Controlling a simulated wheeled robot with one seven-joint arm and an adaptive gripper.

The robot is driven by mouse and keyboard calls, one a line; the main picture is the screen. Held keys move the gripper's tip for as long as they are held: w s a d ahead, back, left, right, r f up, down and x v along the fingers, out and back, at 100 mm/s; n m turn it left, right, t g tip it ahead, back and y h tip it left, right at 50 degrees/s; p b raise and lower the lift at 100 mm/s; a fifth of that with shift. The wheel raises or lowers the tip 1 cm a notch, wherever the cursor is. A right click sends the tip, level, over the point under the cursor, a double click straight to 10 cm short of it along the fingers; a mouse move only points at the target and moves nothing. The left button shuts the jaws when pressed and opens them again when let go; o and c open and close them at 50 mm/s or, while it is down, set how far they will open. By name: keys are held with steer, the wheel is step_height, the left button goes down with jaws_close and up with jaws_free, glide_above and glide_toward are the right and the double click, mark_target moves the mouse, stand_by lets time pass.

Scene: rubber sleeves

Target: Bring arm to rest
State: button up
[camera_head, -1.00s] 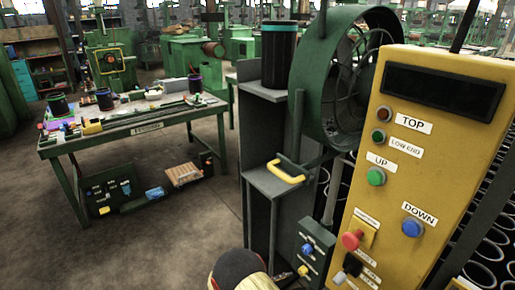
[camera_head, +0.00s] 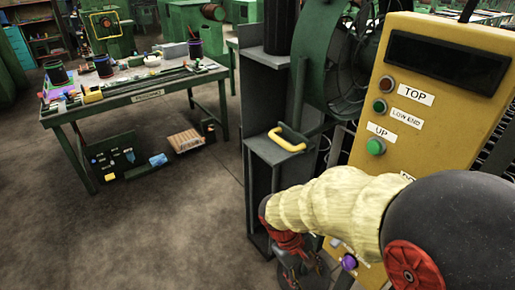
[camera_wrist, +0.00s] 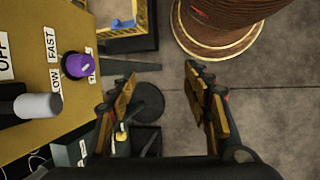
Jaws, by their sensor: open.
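My arm, in a cream cloth sleeve, crosses the lower right of the head view and covers the lower part of the yellow control panel (camera_head: 440,120). My gripper (camera_head: 302,278) hangs at its red-sleeved end near the bottom edge, beside the panel. In the wrist view, my gripper (camera_wrist: 160,78) shows two fingers spread apart with nothing between them. The panel (camera_wrist: 35,100) is to their left there, with a purple knob (camera_wrist: 78,66) close by.
A grey stand (camera_head: 270,150) with a yellow handle (camera_head: 288,139) is left of the panel. A green worktable (camera_head: 140,98) with several items stands farther left, with open floor (camera_head: 180,230) before it. A brown ribbed cylinder (camera_wrist: 222,20) is beyond my fingers.

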steer(key=s+d+r+m+t+y+p, duration=0.1)
steer(key=s+d+r+m+t+y, duration=0.1)
steer(key=r, duration=1)
steer(key=s+d+r+m+t+y+p, duration=0.2)
steer(key=s+r+m+t, duration=0.2)
steer(key=r, duration=0.7)
steer(key=shift+s+d+r+m+t, duration=0.3)
steer(key=shift+s+d+r+t, duration=0.1)
steer(key=shift+s+t, duration=0.35)
